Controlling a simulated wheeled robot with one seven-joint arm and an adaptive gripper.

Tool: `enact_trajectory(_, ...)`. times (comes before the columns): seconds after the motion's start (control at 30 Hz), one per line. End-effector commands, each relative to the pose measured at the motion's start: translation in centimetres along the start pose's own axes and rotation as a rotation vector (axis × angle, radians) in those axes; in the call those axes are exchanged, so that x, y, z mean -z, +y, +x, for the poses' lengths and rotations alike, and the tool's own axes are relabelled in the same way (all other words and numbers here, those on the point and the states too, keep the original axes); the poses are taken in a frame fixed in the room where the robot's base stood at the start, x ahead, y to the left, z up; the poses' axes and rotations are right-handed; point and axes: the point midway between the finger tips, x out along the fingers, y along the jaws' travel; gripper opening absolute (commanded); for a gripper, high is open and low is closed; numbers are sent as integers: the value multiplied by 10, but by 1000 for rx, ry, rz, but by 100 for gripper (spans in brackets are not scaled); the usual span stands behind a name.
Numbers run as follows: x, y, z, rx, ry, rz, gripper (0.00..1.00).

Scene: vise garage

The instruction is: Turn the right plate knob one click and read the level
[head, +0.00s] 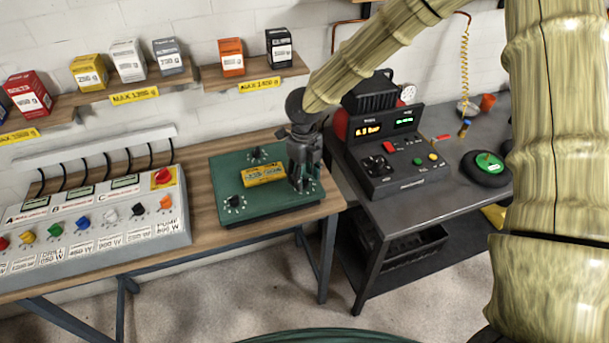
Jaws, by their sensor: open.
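The green plate (275,209) lies on the wooden bench. It has a black knob at its back (257,154) and another at its front left (235,202). A yellow level (264,174) lies near the middle of the plate; its reading is too small to make out. My gripper (303,185) points down over the right side of the plate, just right of the level. The right knob (310,187) is mostly hidden behind the fingers; only part of its dial marks show. I cannot tell whether the fingers touch the knob.
A grey switch panel (90,235) with coloured knobs stands on the bench at left. A black console (390,160) with lit displays stands on the dark table (400,215) at right, beside a round black device (486,166). Boxes line the wall shelves (255,78) above.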

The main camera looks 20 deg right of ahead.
Motion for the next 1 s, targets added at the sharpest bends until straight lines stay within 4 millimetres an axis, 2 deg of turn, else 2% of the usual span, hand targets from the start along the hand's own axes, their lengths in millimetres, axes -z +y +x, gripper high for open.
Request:
enact_trajectory(0.2,1,-1,12,0,0,1,47)
enact_trajectory(0.47,1,-1,13,0,0,1,47)
enact_trajectory(0.57,1,-1,13,0,0,1,33)
enact_trajectory(0.73,1,-1,12,0,-1,1,2)
enact_trajectory(1.0,1,-1,11,0,-1,-17,0)
